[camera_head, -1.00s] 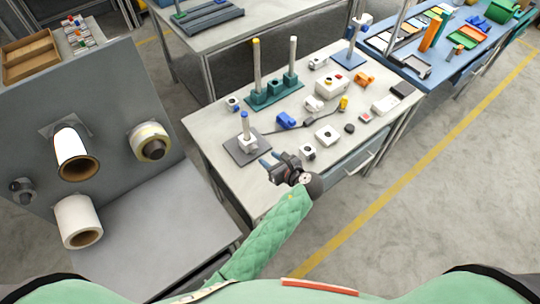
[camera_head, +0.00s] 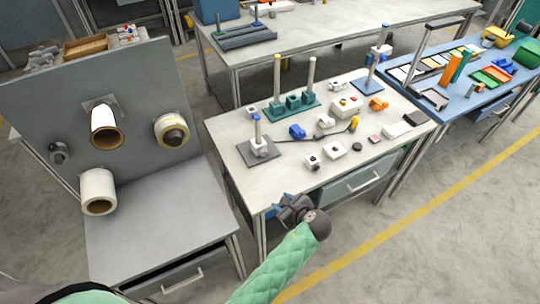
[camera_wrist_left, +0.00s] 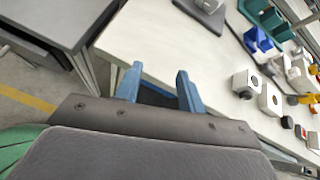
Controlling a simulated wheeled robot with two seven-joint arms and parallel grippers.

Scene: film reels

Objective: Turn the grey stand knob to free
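The grey stand (camera_head: 243,155) is a flat dark grey plate near the left front of the work table. A white block (camera_head: 262,147) sits on it, with a post capped in blue (camera_head: 256,118) rising above. I cannot make out the knob on it or its setting. In the left wrist view part of the grey plate (camera_wrist_left: 203,8) shows at the top edge, ahead of the fingers. My left gripper (camera_head: 284,205) is near the table's front edge, apart from the stand; its blue fingers (camera_wrist_left: 160,80) are spread and empty. My right gripper is out of view.
The work table (camera_head: 225,130) also holds a teal two-post stand (camera_head: 290,107), a blue part (camera_head: 297,131), white blocks (camera_head: 334,151) and a cable. A grey panel (camera_head: 60,100) with rolls stands left. The table's front left corner is bare.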

